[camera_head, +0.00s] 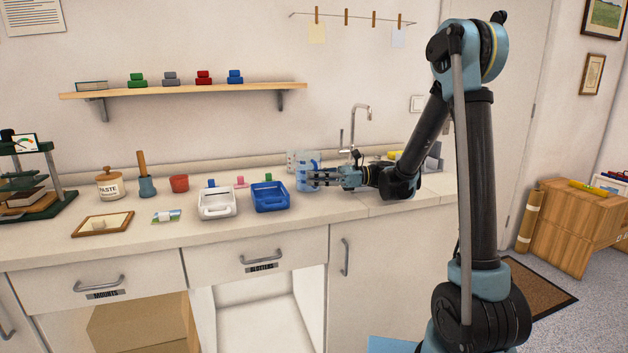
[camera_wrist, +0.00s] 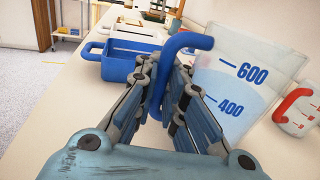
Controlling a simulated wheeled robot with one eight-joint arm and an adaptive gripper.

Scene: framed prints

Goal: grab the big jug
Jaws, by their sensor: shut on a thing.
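The big jug (camera_wrist: 232,78) is clear, with blue 400 and 600 marks and a blue handle. In the wrist view it is at the right, slightly tilted in the picture. My gripper (camera_wrist: 163,88) has its two fingers on either side of the blue handle and is shut on it. In the head view the jug (camera_head: 302,181) is on the counter in front of the wall, partly hidden by my gripper (camera_head: 318,180). I cannot tell whether its base touches the counter.
A smaller jug with a red handle (camera_wrist: 298,112) is close beside the big jug. A blue tray (camera_head: 270,198) and a white tray (camera_head: 217,205) stand to the left. The tap (camera_head: 353,130) is behind my gripper. The counter front is clear near the jug.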

